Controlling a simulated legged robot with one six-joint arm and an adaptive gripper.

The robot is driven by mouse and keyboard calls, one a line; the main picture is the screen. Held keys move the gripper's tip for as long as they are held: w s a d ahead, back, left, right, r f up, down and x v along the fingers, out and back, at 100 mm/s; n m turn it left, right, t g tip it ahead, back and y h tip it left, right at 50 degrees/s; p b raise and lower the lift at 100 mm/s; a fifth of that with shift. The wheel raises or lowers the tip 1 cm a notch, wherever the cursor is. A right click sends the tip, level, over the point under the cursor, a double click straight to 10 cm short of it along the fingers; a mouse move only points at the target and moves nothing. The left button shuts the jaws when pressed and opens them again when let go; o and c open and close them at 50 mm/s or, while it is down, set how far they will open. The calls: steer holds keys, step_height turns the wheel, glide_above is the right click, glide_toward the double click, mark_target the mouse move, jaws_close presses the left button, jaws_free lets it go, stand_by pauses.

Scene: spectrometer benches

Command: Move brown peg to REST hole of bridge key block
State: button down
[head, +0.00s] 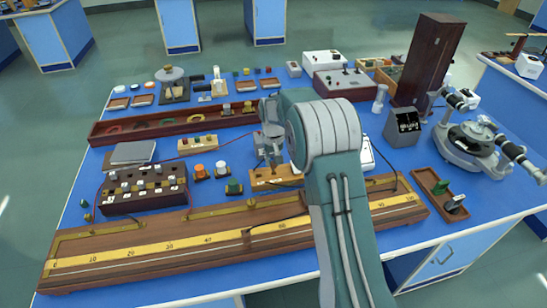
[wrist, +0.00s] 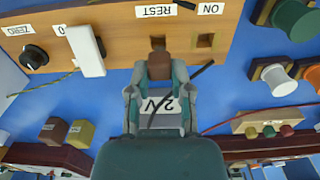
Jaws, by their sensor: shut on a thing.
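The bridge key block is a light wooden board, seen upside down in the wrist view (wrist: 115,30) and partly behind my arm in the head view (head: 262,181). It carries ZERO, REST and ON labels. A square REST hole (wrist: 158,43) is by the REST label, and an ON hole (wrist: 205,40) is beside it. My gripper (wrist: 160,75) is shut on the brown peg (wrist: 160,65), which lies in line with the REST hole and right next to it in the picture. I cannot tell whether its tip has entered the hole. In the head view my gripper (head: 269,150) is over the block.
On the block are a white lever (wrist: 88,50) and a black knob (wrist: 35,57). Green and orange-topped terminals (wrist: 275,78) stand close by. A long wooden metre bridge (head: 160,250) lies in front, and a dark plug box (head: 145,190) stands to the left. Thin wires cross the bench.

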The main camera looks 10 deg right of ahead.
steer(key=shift+f, duration=1.3)
steer(key=shift+c, duration=2.3)
jaws_free()
step_height(320, 180, up, 11)
steer(key=shift+r, duration=0.45)
